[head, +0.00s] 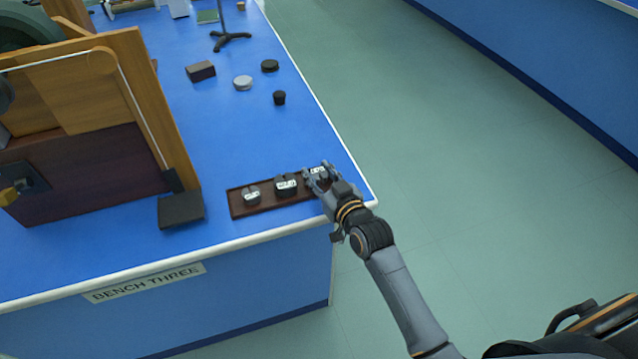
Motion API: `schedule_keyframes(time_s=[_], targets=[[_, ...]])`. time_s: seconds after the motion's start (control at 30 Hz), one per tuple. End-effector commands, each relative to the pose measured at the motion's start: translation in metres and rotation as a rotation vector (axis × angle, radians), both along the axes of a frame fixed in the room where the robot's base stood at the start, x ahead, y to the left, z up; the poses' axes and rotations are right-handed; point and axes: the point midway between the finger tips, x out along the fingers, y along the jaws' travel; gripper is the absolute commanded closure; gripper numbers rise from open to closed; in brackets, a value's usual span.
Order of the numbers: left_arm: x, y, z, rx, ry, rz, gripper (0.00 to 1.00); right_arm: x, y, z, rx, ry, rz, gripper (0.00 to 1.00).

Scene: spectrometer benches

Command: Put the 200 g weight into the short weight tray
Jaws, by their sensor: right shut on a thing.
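A shallow dark brown tray (237,206) lies on the blue bench top near its front right corner. A small dark weight with a white label (251,196) stands at its left end. Another labelled dark weight (286,186) stands in its middle. My right gripper (316,174) is at the tray's right end, shut on a third labelled weight (319,171), which its fingers partly hide. I cannot tell whether this weight touches the tray floor. The labels are too small to read surely. My left gripper is out of view.
A wooden frame (140,85) with a dark block (181,210) stands left of the tray. Farther back are a dark box (200,71), a light disc (243,83), small dark round pieces (279,97) and a black stand (230,40). Blue bench between is clear.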

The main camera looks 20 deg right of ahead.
Motion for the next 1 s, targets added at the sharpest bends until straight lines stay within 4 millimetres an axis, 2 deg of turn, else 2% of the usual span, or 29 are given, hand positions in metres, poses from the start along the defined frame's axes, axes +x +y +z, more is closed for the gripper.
schedule_keyframes(time_s=[0.03, 0.4, 0.43, 0.47, 0.83, 1.0], targets=[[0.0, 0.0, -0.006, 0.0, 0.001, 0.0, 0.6, 0.0, 0.0, -0.004, 0.002, -0.004, 0.0, 1.0], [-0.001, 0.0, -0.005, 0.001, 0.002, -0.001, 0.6, 0.0, 0.0, -0.005, 0.0, -0.002, 0.0, 1.0], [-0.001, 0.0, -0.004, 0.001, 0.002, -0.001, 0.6, 0.0, 0.0, -0.005, 0.0, -0.001, 0.0, 0.57], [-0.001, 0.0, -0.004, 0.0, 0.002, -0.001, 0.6, 0.0, 0.0, -0.005, 0.0, -0.001, 0.0, 0.53], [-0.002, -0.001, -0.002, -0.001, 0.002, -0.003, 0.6, -0.001, 0.0, -0.001, 0.001, -0.002, 0.0, 0.53], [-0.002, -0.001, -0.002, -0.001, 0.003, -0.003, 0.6, -0.027, -0.004, 0.001, -0.001, 0.001, 0.0, 0.53]])
